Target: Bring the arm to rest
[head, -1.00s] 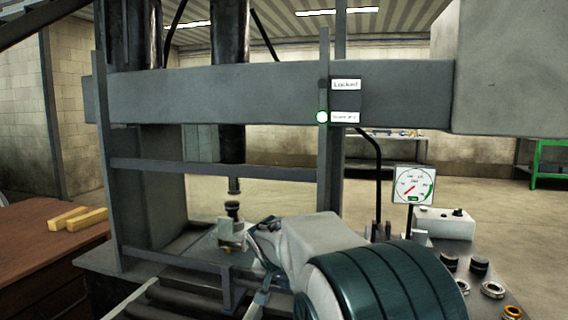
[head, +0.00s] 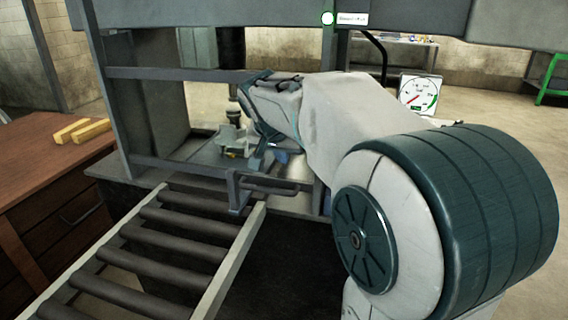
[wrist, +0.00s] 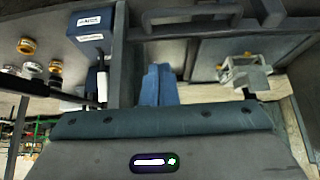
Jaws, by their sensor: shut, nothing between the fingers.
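My arm reaches from the lower right of the head view to the press frame, its big dark teal joint nearest the camera. My gripper shows in the wrist view (wrist: 160,85) as blue fingers closed together, with nothing between them. In the head view its fingers are mostly hidden behind the wrist, close to the press's front opening. A pale fixture (head: 232,135) stands on the press bed under the ram, to the left of my wrist; a pale fixture also shows at the right in the wrist view (wrist: 245,72).
The press frame (head: 190,73) surrounds the bed. A roller conveyor (head: 165,238) runs toward me in front. A wooden bench (head: 40,160) with yellow bars (head: 82,131) is at left. A dial gauge (head: 420,94) stands behind my arm. Metal rings (wrist: 27,46) lie near a blue box (wrist: 90,24).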

